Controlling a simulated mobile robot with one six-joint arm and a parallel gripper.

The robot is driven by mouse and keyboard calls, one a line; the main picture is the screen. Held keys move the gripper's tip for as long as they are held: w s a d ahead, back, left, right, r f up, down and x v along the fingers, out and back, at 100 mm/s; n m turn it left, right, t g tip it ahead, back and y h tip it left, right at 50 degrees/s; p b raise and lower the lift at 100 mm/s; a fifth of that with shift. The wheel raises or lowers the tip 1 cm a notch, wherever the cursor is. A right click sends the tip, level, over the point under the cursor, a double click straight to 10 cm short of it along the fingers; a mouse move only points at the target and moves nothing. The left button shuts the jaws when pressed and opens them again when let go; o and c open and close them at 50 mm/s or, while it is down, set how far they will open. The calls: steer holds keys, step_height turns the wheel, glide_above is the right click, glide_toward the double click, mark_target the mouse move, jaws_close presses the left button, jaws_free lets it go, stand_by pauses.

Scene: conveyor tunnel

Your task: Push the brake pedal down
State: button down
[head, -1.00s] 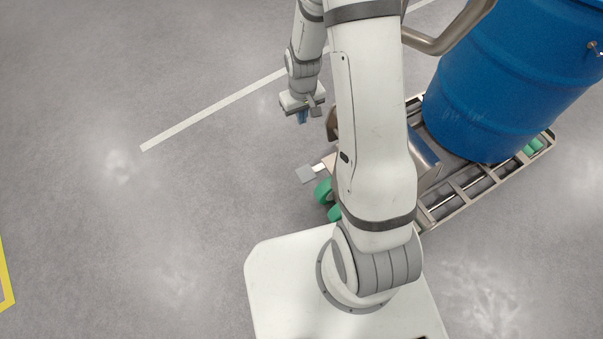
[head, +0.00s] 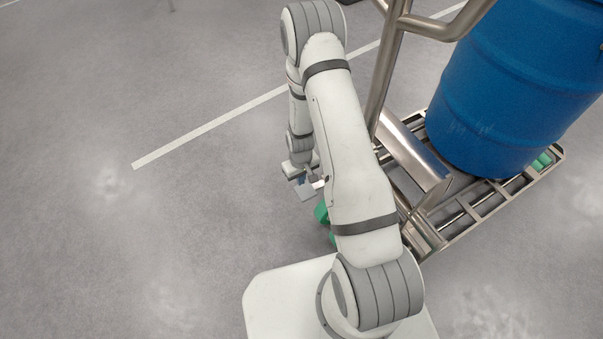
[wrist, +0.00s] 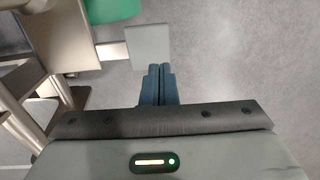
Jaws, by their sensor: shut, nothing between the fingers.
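The brake pedal is a flat grey plate (head: 306,194) on a short arm at the near left end of the cart. In the wrist view the pedal (wrist: 148,46) lies just beyond my fingertips, with its lower edge meeting them in the picture. My gripper (head: 302,180) points down at the pedal in the head view. In the wrist view its blue fingers (wrist: 160,68) are together and empty. I cannot tell whether the tips touch the pedal or hover above it.
The metal cart (head: 442,236) carries a large blue drum (head: 510,90). A green wheel (head: 322,212) is beside the pedal, and also shows in the wrist view (wrist: 112,9). An upright metal handle (head: 385,70) stands behind my arm. The grey floor to the left is clear.

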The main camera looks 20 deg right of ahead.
mark_target(298, 194)
step_height(298, 194, down, 6)
steer(key=shift+b, duration=0.95)
steer(key=f+b, duration=0.1)
steer(key=f, duration=0.2)
steer(key=a+f+b, duration=0.1)
steer(key=shift+s+f+b, duration=0.15)
steer(key=shift+f+b, duration=0.15)
steer(key=shift+f, duration=0.1)
steer(key=shift+r, duration=0.1)
steer(key=a+r+p, duration=0.2)
steer(key=r+p, duration=0.1)
steer(key=r, duration=0.3)
steer(key=s+a+r+p, duration=0.1)
steer(key=a+r+p, duration=0.2)
steer(key=r, duration=0.4)
steer(key=shift+s, duration=0.15)
steer(key=shift+r, duration=0.1)
